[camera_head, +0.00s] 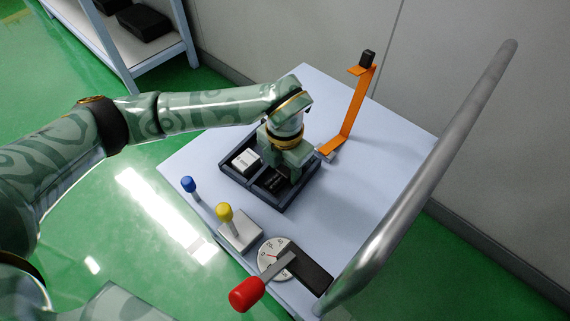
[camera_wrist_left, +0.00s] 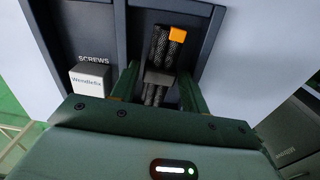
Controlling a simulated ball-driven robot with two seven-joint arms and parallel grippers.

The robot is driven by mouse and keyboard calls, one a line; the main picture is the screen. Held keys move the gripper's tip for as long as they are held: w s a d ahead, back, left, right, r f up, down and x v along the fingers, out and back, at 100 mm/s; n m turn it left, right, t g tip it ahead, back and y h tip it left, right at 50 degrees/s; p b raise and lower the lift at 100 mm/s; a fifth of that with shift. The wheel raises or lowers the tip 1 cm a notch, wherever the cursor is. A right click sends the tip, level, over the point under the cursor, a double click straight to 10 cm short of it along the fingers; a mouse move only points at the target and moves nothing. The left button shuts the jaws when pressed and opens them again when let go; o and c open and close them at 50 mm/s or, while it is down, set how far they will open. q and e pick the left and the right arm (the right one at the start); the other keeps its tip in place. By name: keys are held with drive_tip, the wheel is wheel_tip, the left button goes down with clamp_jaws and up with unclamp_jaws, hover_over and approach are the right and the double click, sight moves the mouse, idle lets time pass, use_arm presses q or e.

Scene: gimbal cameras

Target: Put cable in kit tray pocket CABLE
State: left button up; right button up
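The cable (camera_wrist_left: 158,76) is a black braided bundle with a dark band at its middle and an orange tag at its far end. It shows in the left wrist view, at a pocket of the dark kit tray (camera_wrist_left: 207,42). My left gripper (camera_wrist_left: 158,88) has its green fingers on either side of the bundle, near the band. I cannot tell whether they press on it. In the head view my left gripper (camera_head: 282,175) points down over the tray (camera_head: 233,174). It covers part of the pockets, and the pocket's label is not readable. My right gripper is not in view.
A white box (camera_head: 246,162) sits in another tray pocket. An orange bracket (camera_head: 349,110) stands behind the tray. Blue (camera_head: 188,184), yellow (camera_head: 225,212) and red (camera_head: 246,294) knobs stand in front. A metal rail (camera_head: 430,180) runs along the right.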

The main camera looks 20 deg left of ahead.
sight(285, 170)
use_arm(q)
drive_tip(key=shift+r, duration=0.1)
wheel_tip(285, 170, up, 12)
drive_tip(key=p, duration=0.6)
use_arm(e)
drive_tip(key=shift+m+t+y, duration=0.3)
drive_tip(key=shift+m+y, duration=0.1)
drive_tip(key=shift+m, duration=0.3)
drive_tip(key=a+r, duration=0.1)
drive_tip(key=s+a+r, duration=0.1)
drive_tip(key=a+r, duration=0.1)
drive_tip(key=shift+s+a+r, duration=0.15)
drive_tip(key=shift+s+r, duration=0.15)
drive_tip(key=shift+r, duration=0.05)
use_arm(q)
drive_tip(key=shift+d, duration=0.1)
